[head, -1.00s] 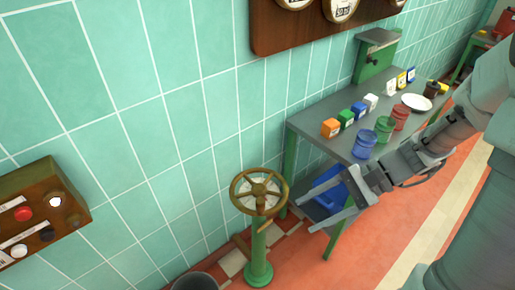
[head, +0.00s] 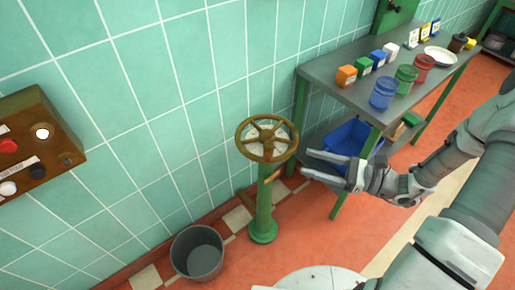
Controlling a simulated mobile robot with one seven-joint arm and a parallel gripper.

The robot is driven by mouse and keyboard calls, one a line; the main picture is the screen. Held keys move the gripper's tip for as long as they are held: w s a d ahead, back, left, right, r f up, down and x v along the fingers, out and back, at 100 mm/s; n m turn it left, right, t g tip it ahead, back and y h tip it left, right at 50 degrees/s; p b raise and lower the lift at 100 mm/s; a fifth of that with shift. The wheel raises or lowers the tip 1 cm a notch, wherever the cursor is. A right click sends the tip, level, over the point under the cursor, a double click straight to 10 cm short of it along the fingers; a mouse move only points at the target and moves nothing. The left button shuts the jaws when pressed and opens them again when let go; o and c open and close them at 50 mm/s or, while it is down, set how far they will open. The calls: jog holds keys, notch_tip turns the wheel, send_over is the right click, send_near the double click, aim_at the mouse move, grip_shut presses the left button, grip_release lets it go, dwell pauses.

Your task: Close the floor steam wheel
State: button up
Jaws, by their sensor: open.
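The floor steam wheel (head: 267,138) is a brass-coloured, spoked handwheel lying roughly level on top of a green floor post (head: 263,208). A pale disc shows between its spokes. My gripper (head: 304,163) is open and empty just right of the wheel, with its fingers pointing left toward the rim. It looks a little apart from the rim; the exact depth gap is hard to tell.
A grey table (head: 335,80) with small boxes, jars and a white plate stands behind on the right. A blue bin (head: 350,138) sits on its lower shelf. A grey bucket (head: 197,252) stands left of the post. A button box (head: 38,140) is on the tiled wall.

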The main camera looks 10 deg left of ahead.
jog(key=b+x, duration=0.3)
jog(key=x, duration=1.2)
jog(key=shift+s+a, duration=0.1)
jog(key=shift+c, duration=0.2)
grip_shut()
dwell(0.5)
